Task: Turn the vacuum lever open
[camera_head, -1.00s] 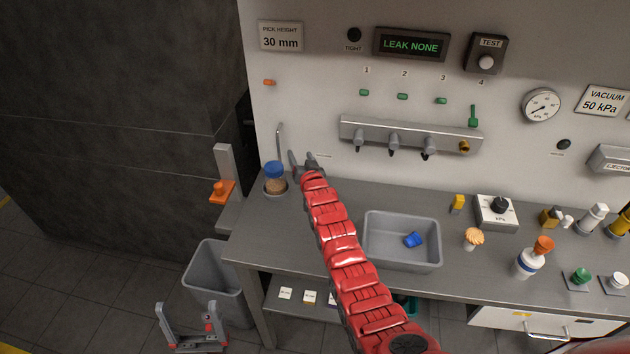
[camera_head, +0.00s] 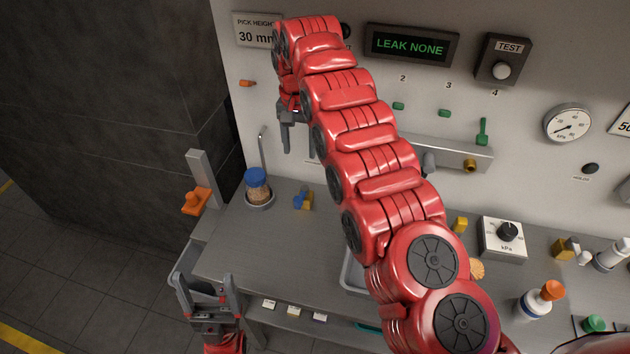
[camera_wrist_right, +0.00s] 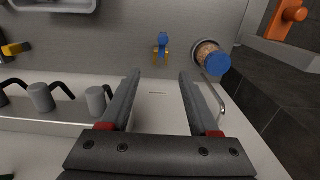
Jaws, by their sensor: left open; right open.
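No lever is labelled vacuum, so I cannot tell for sure which is the vacuum lever. A green upright lever (camera_head: 482,130) is on the wall panel above the brass end (camera_head: 470,166) of the metal manifold. An orange handle (camera_head: 195,202) sits on a grey post at the table's left end. My right gripper (camera_head: 298,150) points down in front of the panel, left of the manifold, open and empty; its spread fingers also show in the right wrist view (camera_wrist_right: 160,80). My left gripper (camera_head: 205,283) is open and empty, low at the table's left end, below the orange handle.
My right arm hides part of the manifold (camera_head: 450,151) and most of the grey bin (camera_head: 353,275). A blue-lidded jar (camera_head: 257,186) and a small blue-and-yellow part (camera_head: 303,200) stand on the table. A knob box (camera_head: 502,238) and bottle (camera_head: 537,303) are to the right.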

